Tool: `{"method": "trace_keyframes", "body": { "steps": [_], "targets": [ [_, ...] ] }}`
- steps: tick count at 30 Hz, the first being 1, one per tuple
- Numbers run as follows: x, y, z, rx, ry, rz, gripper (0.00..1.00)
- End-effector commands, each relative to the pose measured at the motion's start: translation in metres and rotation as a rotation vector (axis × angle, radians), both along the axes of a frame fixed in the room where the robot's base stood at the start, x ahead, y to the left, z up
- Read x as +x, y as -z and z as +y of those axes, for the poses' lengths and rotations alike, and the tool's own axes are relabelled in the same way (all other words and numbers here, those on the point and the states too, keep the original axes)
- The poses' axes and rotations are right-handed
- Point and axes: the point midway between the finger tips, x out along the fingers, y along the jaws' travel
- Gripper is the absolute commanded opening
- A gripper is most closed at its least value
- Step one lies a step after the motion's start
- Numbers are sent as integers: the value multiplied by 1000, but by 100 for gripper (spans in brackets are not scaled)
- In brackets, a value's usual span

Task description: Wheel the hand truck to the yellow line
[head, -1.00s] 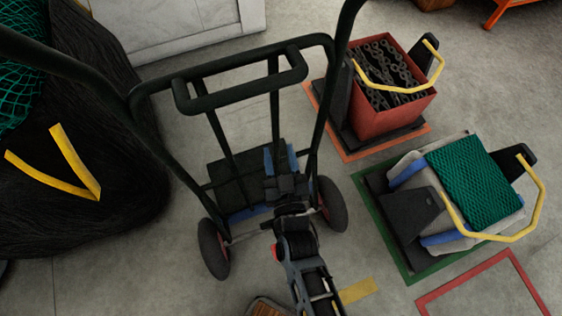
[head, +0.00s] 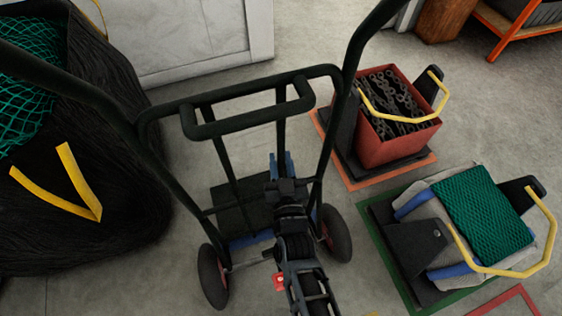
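The hand truck (head: 333,140) stands upright in the middle of the head view, with a dark tubular frame, a looped handle (head: 250,109) and two black wheels with reddish hubs. My arm reaches up from the bottom edge into its lower frame. My gripper (head: 281,166) is low between the side rails, over or beside the dark plate (head: 238,205). Its fingers are small and partly hidden, so I cannot tell whether they are open or touching the truck.
A red crate of chain (head: 385,148) and a carrier with green netting (head: 485,212) stand at right on outlined floor patches. A large black net pile (head: 110,190) is close at left. A white block (head: 200,40) is behind. Grey floor lies between the truck and crates.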

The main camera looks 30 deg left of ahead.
Motion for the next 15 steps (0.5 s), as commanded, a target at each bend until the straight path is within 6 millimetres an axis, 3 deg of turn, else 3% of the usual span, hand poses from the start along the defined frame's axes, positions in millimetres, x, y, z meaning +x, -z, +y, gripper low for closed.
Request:
{"method": "trace_keyframes", "body": {
  "steps": [8, 15],
  "targets": [
    [0, 0, 0, 0, 0, 0, 1],
    [0, 0, 0, 0, 0, 0, 0]
  ]
}}
